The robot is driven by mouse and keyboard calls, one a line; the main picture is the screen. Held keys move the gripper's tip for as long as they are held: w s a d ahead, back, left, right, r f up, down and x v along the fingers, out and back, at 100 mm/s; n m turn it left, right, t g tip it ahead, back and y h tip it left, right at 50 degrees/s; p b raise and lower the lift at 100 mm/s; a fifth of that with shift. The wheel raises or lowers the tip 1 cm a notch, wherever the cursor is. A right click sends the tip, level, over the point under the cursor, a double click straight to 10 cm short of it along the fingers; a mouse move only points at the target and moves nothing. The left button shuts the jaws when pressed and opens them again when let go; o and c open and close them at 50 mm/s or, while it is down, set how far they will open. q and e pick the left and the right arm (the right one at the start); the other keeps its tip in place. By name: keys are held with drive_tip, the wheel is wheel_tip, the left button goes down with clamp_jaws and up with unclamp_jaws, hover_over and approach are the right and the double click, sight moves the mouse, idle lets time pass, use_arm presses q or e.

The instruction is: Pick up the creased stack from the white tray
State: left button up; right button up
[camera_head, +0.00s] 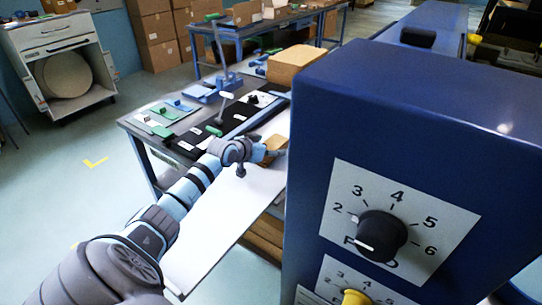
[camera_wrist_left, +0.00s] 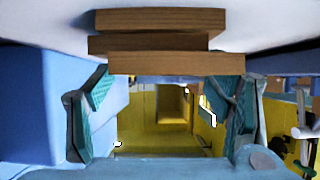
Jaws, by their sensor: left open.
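The creased stack (camera_wrist_left: 165,42) shows as several brown layers, unevenly piled, against a white surface at the top of the left wrist view. In the head view the brown stack (camera_head: 272,146) is at my left gripper (camera_head: 274,154), partly hidden by it. The white tray (camera_head: 225,215) is a long pale sheet-like surface under my left arm. In the left wrist view my left gripper (camera_wrist_left: 162,95) is open, its teal pads spread wide on either side, with nothing held between them. The stack lies just beyond the fingertips; contact cannot be told. My right gripper is not in view.
A large blue machine housing (camera_head: 420,120) with a numbered dial (camera_head: 382,235) stands close on the right and hides part of the tray side. A dark bench (camera_head: 185,150) with small tools lies behind. A tan box (camera_head: 297,62) sits farther back.

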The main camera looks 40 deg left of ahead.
use_arm(q)
drive_tip(key=shift+w+f, duration=0.2)
drive_tip(key=shift+w, duration=0.1)
drive_tip(key=shift+r, duration=0.1)
drive_tip(key=c, duration=1.3)
